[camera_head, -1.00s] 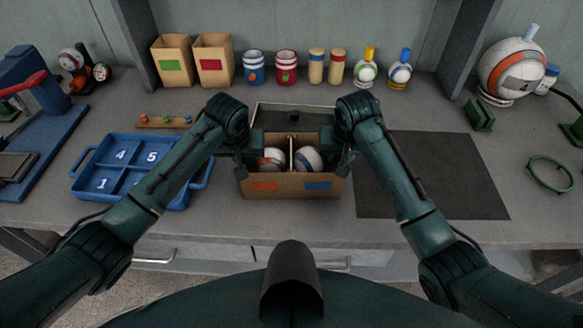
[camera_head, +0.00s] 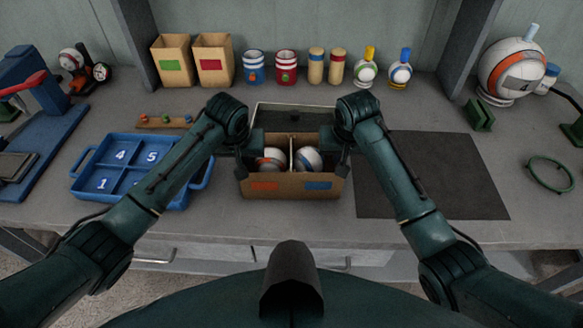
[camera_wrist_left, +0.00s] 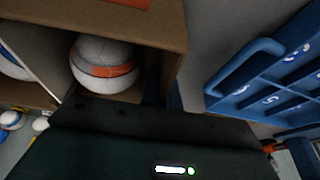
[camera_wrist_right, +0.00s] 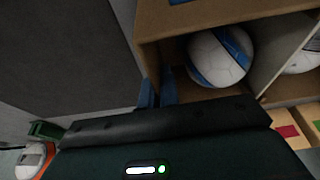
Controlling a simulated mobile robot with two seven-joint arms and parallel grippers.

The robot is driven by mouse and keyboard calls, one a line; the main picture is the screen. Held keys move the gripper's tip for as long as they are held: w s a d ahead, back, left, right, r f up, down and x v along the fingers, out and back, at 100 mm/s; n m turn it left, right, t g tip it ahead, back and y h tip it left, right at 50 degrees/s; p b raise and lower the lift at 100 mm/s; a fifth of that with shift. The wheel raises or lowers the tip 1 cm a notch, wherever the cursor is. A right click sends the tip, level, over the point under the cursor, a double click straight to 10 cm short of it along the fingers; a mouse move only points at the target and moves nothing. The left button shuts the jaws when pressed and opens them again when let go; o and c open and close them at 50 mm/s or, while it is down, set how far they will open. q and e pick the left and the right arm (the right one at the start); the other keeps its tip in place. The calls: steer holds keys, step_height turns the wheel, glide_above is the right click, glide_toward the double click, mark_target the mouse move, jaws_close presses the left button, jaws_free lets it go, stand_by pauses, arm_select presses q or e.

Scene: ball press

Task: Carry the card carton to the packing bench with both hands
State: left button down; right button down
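The card carton (camera_head: 291,187) stands on the bench in the middle of the head view, open at the top, with an orange and a blue label on its front. A divider splits it; an orange-and-white ball (camera_head: 270,161) sits left and a blue-and-white ball (camera_head: 308,160) right. My left gripper (camera_wrist_left: 160,92) is at the left side wall, its dark fingers close on either side of it. My right gripper (camera_wrist_right: 158,90) is at the right side wall, its blue fingers straddling it with little gap. Both look shut on the walls; the fingertips are partly hidden.
A blue numbered tray (camera_head: 122,190) lies close left of the carton. A dark mat (camera_head: 440,180) lies flat and clear on the right. A grey open-topped box (camera_head: 296,113) is right behind. Cups and shakers line the back.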

arm_select(q)
steer(key=shift+r, duration=0.15)
arm_select(e)
steer(key=shift+r, duration=0.15)
